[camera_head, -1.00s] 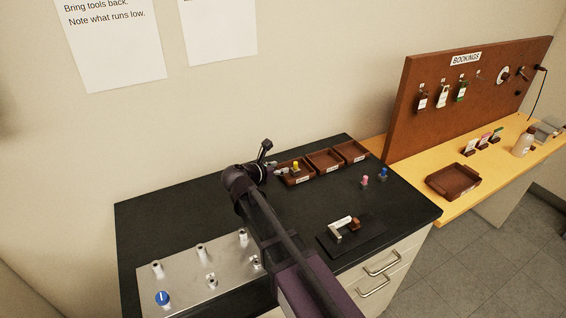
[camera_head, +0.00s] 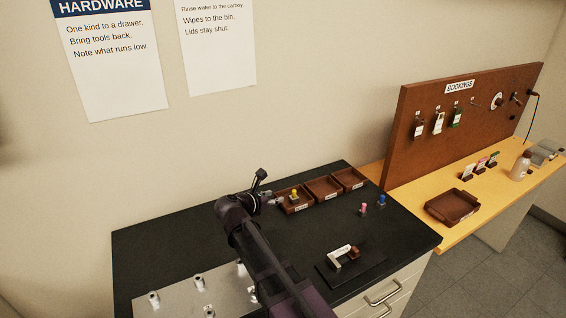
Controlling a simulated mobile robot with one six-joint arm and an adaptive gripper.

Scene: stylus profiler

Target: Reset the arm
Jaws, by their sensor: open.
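My arm reaches up from the bottom of the head view over the black bench (camera_head: 160,250). My gripper (camera_head: 272,188) is at its far end, open, with one finger pointing up and the other to the right. It is just left of the leftmost of three brown trays (camera_head: 304,208). A yellow-topped peg (camera_head: 294,194) stands in or at that tray. The gripper appears empty and apart from the peg, though the exact gap is hard to judge.
A pink-topped peg (camera_head: 363,209) and a blue-topped peg (camera_head: 381,200) stand on the bench's right. A dark base with a pale-handled piece (camera_head: 341,254) is nearer. A metal plate (camera_head: 178,301) lies front left. A BOOKINGS board (camera_head: 415,95) stands right.

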